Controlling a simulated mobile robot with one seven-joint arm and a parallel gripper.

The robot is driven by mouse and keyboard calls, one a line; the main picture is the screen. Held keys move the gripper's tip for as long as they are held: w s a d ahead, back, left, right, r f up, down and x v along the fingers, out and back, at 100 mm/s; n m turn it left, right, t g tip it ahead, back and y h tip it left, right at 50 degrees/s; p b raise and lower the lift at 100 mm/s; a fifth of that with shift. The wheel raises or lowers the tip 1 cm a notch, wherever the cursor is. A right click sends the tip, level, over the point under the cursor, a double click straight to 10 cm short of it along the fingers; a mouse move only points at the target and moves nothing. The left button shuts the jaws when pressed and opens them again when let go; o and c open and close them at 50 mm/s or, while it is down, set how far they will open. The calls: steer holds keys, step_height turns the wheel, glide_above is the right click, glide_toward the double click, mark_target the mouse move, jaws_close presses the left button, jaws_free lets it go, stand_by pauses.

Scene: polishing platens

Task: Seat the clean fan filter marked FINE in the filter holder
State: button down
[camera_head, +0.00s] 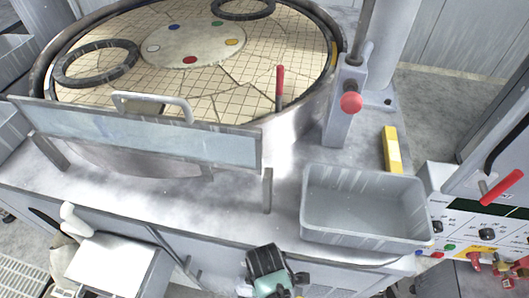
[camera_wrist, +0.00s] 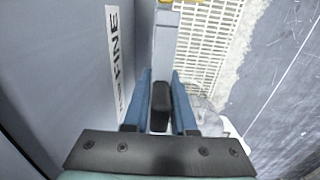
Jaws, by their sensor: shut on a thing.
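My gripper (camera_wrist: 160,108) has blue fingers, shut on a narrow black piece (camera_wrist: 160,97) in the wrist view. A light grey body (camera_wrist: 165,50) with yellow at its far end extends beyond it; I cannot tell whether they are one part. A white label (camera_wrist: 117,55) reading FINE is on a large grey-blue surface (camera_wrist: 70,80) close to the left of the fingers. I cannot tell whether that surface is the filter or a cabinet face. In the head view my gripper (camera_head: 268,272) is low at the cabinet's front, its fingertips hidden. I cannot make out the filter holder.
A round platen (camera_head: 230,75) with two black rings fills the cabinet top, behind a clear guard (camera_head: 200,140). An empty grey bin (camera_head: 365,205) stands at the right edge. A white box (camera_head: 110,265) is at lower left. Floor grating (camera_wrist: 208,45) shows past my gripper.

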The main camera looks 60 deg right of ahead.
steer(key=shift+f+b, duration=0.4)
steer(key=shift+f, duration=0.55)
steer(key=shift+p, duration=0.8)
stand_by(0.9)
steer(key=shift+f+b, duration=3.95)
steer(key=shift+f, duration=1.3)
steer(key=c, duration=0.7)
jaws_free()
steer(key=shift+o, duration=0.2)
